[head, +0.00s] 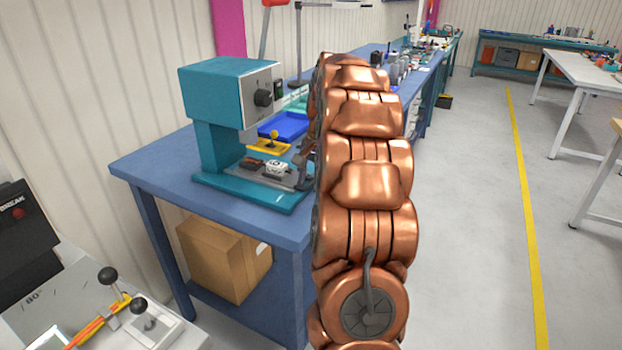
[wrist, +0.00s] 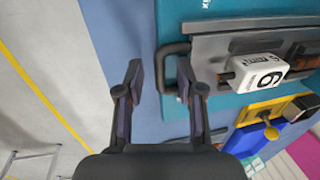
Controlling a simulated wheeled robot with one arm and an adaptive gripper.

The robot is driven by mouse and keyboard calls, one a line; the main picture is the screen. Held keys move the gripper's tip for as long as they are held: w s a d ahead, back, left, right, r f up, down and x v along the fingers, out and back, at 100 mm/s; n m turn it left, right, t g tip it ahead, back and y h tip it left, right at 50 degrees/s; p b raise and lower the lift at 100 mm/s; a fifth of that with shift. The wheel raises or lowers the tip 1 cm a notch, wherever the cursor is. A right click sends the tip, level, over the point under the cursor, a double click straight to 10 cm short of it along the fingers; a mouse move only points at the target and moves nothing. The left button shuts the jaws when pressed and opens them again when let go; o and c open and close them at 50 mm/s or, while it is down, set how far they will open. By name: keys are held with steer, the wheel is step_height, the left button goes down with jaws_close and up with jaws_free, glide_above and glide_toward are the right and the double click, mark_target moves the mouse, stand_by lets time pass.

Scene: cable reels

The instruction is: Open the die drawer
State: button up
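The die drawer is a grey slab (wrist: 215,47) in the teal press base, with a dark bar handle (wrist: 161,68) on its front in the wrist view. In the head view the drawer (head: 292,180) lies low in the teal press (head: 222,95). A white die block marked 6 mm² (wrist: 258,76) sits on it, with a brownish block (head: 252,163) beside it. My gripper (wrist: 160,78) is open, its fingertips on either side of the handle's bar in the picture. I cannot tell whether they touch it. In the head view my copper arm hides most of the gripper.
The press stands on a blue bench (head: 147,170). A yellow tray with a yellow-knobbed tool (wrist: 262,115) and a blue tray (head: 283,125) are near the press. A cardboard box (head: 215,262) is on the lower shelf. The grey floor (head: 470,230) at right is clear.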

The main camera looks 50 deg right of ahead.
jaws_close()
stand_by(0.3)
stand_by(0.4)
